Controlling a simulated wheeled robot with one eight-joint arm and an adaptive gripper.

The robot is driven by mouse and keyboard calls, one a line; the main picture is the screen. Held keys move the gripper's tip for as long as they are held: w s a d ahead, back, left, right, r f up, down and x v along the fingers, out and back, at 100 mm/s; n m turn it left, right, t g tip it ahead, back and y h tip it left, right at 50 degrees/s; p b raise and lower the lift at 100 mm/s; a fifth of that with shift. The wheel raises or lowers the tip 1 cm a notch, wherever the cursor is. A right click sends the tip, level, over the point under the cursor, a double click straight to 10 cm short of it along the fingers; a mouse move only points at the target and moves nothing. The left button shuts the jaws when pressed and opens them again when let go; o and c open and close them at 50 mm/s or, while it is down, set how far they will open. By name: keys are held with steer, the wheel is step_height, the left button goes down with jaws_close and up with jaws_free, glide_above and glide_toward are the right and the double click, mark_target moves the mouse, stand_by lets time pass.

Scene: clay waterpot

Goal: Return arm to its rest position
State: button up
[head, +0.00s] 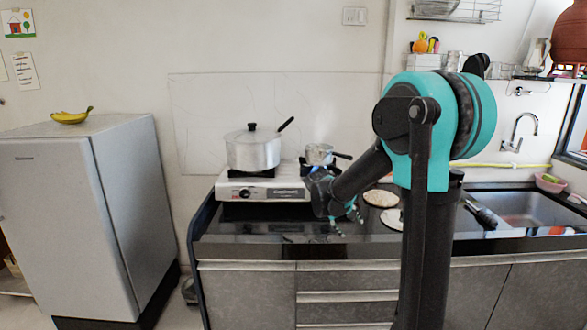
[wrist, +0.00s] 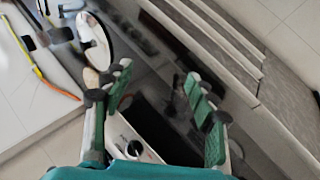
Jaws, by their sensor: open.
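My gripper (head: 347,222) hangs over the dark counter, in front of and to the right of the stove, with its fingers pointing down. In the wrist view my gripper (wrist: 160,105) shows its two green fingers spread apart with nothing between them. My arm bends down to it from the teal joint at the right of the head view. The clay waterpot (head: 569,35) is at the top right edge of the head view, partly cut off, far from my gripper.
A white stove (head: 262,190) bears a lidded pot (head: 253,150) and a small pan (head: 319,154). Plates (head: 381,198) lie on the counter (head: 285,228) beside my gripper. A sink (head: 525,207) is at right. A fridge (head: 50,220) with bananas (head: 72,117) stands at left.

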steer(key=s+f+m+y, duration=0.1)
steer(key=s+f+y, duration=0.1)
steer(key=s, duration=0.7)
steer(key=s+f+m+y, duration=0.1)
steer(key=s+f, duration=0.3)
steer(key=s, duration=0.5)
steer(key=s+f+m+y, duration=0.1)
steer(key=s+f+y, duration=0.2)
steer(key=s, duration=0.6)
steer(key=shift+s+a+f+m, duration=0.15)
steer(key=shift+s+f+m, duration=0.1)
steer(key=shift+s+m, duration=0.15)
